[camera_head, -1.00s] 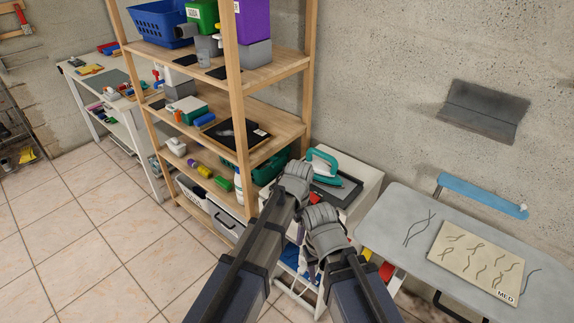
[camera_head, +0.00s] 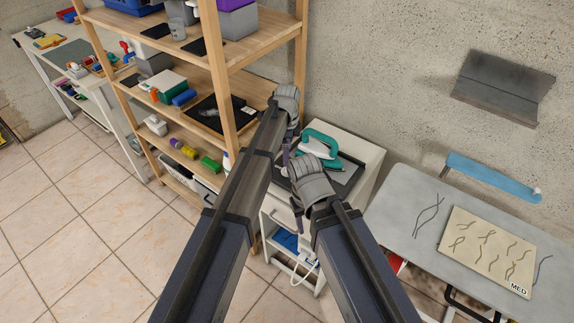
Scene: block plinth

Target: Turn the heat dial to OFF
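A teal and white iron (camera_head: 318,148) stands on a black tray (camera_head: 346,178) on top of a small white cabinet (camera_head: 372,160). I cannot make out a heat dial on it at this size. My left gripper (camera_head: 286,158) is at the left of the cabinet, in front of the shelf post; its fingers are mostly hidden behind its wrist. My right gripper (camera_head: 298,218) hangs low in front of the cabinet, and its arm covers part of the tray. I cannot see whether either gripper is open, and I see nothing held.
A wooden shelf (camera_head: 262,88) with bins and boxes stands close on the left. A grey ironing board (camera_head: 400,212) on the right bears a beige cloth (camera_head: 488,250) with wavy creases and the letters MED. A blue bar (camera_head: 490,177) and grey ledge (camera_head: 502,88) are along the wall.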

